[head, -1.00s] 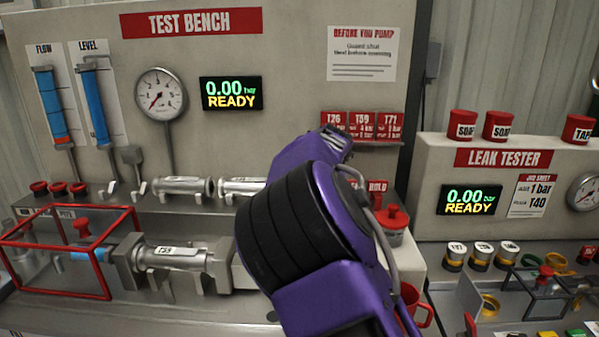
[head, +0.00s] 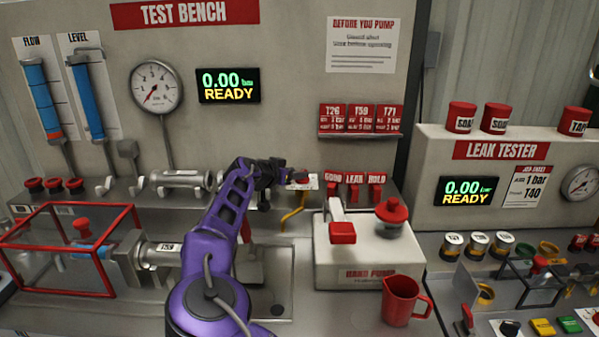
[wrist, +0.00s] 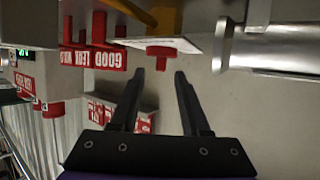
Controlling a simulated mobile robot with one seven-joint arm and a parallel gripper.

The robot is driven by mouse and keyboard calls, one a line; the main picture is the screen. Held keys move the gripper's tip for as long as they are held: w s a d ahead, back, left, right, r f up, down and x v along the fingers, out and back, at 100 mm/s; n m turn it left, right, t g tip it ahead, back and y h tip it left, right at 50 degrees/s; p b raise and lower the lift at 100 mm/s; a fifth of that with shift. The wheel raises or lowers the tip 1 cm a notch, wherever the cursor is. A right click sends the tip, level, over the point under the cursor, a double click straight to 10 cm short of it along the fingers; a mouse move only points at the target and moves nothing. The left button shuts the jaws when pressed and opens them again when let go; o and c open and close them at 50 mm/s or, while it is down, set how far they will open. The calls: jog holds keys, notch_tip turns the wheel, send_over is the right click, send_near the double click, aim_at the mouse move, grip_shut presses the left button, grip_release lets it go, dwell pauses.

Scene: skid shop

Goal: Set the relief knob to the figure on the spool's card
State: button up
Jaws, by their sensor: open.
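The relief knob, a small red knob (wrist: 166,54) on a white dial plate (wrist: 165,43), is just beyond my fingertips in the wrist view. The plate (head: 309,183) is also at the bench back in the head view, partly behind my gripper (head: 287,177). My gripper (wrist: 160,76) is open and empty, with no visible contact with the knob. The dial figures cannot be read. A metal spool (head: 163,254), labelled about T59, lies clamped on the bench. Cards T26, T59 (head: 361,118) and T71 hang on the back panel; their small print is blurred, possibly in bar.
A yellow handle (head: 293,212) is below the dial plate. Red GOOD, LEAK and HOLD tags (head: 354,180) are to its right. A white hand pump (head: 345,255) and red jug (head: 399,300) stand right of my arm. The gauge display (head: 228,85) reads 0.00 READY.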

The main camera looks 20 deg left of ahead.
jog(key=shift+x, duration=1.35)
grip_shut()
